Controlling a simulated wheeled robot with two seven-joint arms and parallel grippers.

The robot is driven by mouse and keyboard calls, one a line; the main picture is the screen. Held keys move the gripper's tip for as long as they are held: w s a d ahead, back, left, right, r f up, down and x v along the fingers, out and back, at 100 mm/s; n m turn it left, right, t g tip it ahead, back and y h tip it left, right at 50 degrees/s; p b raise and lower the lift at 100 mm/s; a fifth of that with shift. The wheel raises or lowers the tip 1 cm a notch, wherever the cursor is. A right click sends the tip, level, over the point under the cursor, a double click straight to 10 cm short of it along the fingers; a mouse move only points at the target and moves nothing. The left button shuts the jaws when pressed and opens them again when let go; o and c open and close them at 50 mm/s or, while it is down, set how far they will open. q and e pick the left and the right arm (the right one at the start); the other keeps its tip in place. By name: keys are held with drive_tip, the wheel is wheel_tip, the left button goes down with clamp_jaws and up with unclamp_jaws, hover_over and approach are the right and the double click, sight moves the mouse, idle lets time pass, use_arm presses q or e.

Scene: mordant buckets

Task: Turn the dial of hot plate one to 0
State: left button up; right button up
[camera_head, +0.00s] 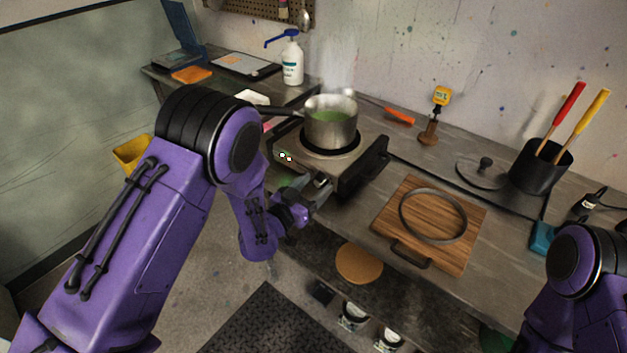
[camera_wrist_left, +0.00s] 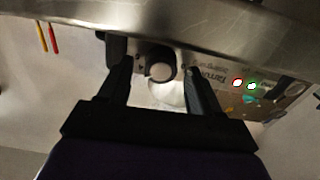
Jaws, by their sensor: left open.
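The hot plate (camera_head: 351,172) stands on the bench with a steel pot (camera_head: 333,132) of green liquid on it. My left gripper (camera_head: 318,187) is at its front face. In the left wrist view, the dial (camera_wrist_left: 160,66) is a dark round knob with a pale centre. It shows between the two spread fingers of my left gripper (camera_wrist_left: 158,84), one on each side. I cannot tell whether the fingers touch it, nor read its setting. A red and a green light (camera_wrist_left: 245,85) glow on the panel. My right gripper is out of view; only part of that arm shows.
A wooden board (camera_head: 390,213) with a dark ring (camera_head: 433,216) lies right of the hot plate. A lid (camera_head: 482,172) and a black pot of red and yellow handled tools (camera_head: 541,167) stand further right. A white pump bottle (camera_head: 292,62) stands behind left.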

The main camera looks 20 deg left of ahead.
use_arm(q)
drive_tip(key=shift+w, duration=0.35)
drive_tip(key=c, duration=1)
drive_tip(key=shift+c, duration=0.2)
